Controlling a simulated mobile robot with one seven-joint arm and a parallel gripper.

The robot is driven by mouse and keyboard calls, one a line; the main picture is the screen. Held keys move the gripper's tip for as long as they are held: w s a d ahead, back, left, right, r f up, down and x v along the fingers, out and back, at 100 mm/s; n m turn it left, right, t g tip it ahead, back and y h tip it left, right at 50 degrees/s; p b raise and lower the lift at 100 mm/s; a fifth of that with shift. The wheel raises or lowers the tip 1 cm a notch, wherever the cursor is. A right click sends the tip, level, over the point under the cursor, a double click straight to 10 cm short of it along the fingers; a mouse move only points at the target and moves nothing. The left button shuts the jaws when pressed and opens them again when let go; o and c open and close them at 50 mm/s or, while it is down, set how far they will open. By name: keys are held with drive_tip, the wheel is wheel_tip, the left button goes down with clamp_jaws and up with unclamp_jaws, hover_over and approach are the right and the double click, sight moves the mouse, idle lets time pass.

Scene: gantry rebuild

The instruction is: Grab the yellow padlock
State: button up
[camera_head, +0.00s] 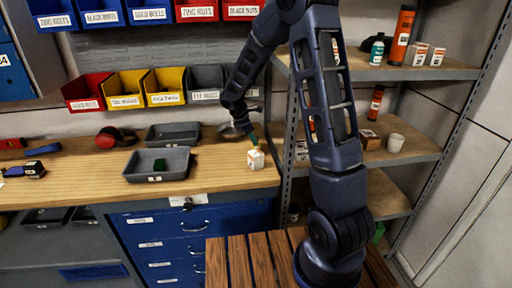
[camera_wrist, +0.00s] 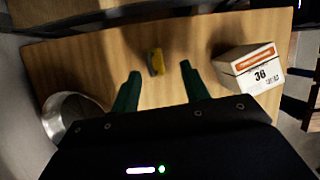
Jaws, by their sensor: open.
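The yellow padlock (camera_wrist: 157,61) lies on the wooden bench top in the wrist view, small, with a grey part along one side. I cannot make it out in the head view, where my arm and gripper cover that area. My gripper (camera_wrist: 160,73) has its two green fingers spread apart with nothing between them. The padlock shows just beyond the fingertips, roughly in line with the gap. In the head view, my gripper (camera_head: 253,139) is low over the bench's right end, with only a little green showing.
A white-and-orange box marked 36 (camera_wrist: 250,69) stands close right of the fingers; a small white box (camera_head: 256,159) shows in the head view. A metal bowl (camera_wrist: 72,115) is at the left. Grey trays (camera_head: 158,178) sit further left on the bench. Shelving (camera_head: 430,73) rises at the right.

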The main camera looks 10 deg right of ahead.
drive_tip(key=x, duration=0.5)
drive_tip(key=shift+w, duration=0.35)
clamp_jaws()
